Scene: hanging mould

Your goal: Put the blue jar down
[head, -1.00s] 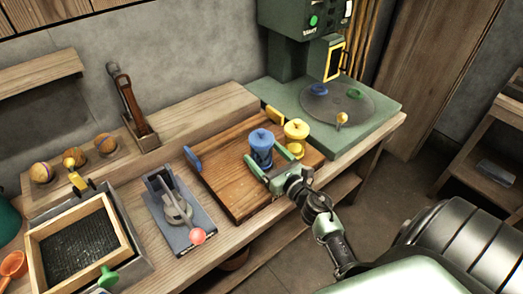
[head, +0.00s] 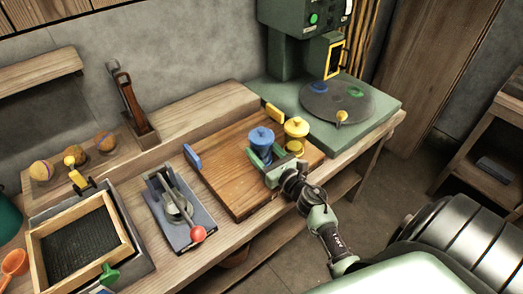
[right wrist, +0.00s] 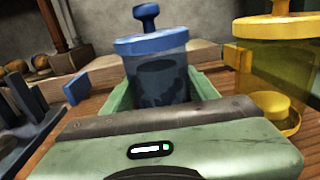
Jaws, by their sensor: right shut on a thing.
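The blue jar (head: 261,142) has a blue lid with a knob and stands upright at the wooden board (head: 222,185). It also shows in the right wrist view (right wrist: 152,60), with dark contents seen through its wall. My right gripper (head: 264,157) is shut on the jar, with one green finger on each side of it. The jar's base is hidden by the gripper, so I cannot tell whether it touches the board. My left gripper is not in view.
A yellow jar (head: 296,135) stands close to the right of the blue jar. A green machine with a round plate (head: 325,105) is behind on the right. A grey lever device (head: 180,212) and a framed tray (head: 35,250) are on the left. The board's left part is clear.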

